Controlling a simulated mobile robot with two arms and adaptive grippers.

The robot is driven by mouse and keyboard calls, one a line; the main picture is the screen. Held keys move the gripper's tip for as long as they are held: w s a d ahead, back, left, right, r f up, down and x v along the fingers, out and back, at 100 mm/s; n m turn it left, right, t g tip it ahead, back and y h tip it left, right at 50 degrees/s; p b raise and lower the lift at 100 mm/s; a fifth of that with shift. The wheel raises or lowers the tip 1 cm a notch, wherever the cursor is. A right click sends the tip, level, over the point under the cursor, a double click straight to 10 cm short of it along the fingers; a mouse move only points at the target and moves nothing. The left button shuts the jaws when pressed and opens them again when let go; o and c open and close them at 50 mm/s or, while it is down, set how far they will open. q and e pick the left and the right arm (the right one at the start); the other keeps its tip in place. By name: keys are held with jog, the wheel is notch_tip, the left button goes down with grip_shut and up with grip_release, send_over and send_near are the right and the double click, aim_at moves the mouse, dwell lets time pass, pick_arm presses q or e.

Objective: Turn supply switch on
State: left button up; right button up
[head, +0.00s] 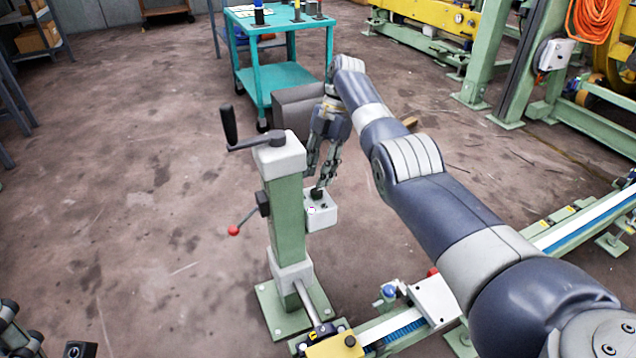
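A white box (321,217) is mounted on the right side of a green post (287,215). A black knob (317,194) sits on its top face; I take this as the supply switch. My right gripper (318,178) points down just above the knob, its fingers apart and empty. I cannot tell whether a fingertip touches the knob. The knob's turn position is too small to read. Dark jointed parts at the bottom left corner look like part of my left gripper (18,330), cut off by the picture edge.
The post carries a black crank handle (229,125) on top and a red-tipped lever (234,230) on its left. A teal cart (285,75) stands behind. A green rail with a white box (433,300) runs along the lower right. The floor at left is clear.

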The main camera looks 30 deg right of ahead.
aim_at(318, 190)
notch_tip(318, 190, up, 5)
jog(key=shift+r, duration=0.1)
dwell(0.7)
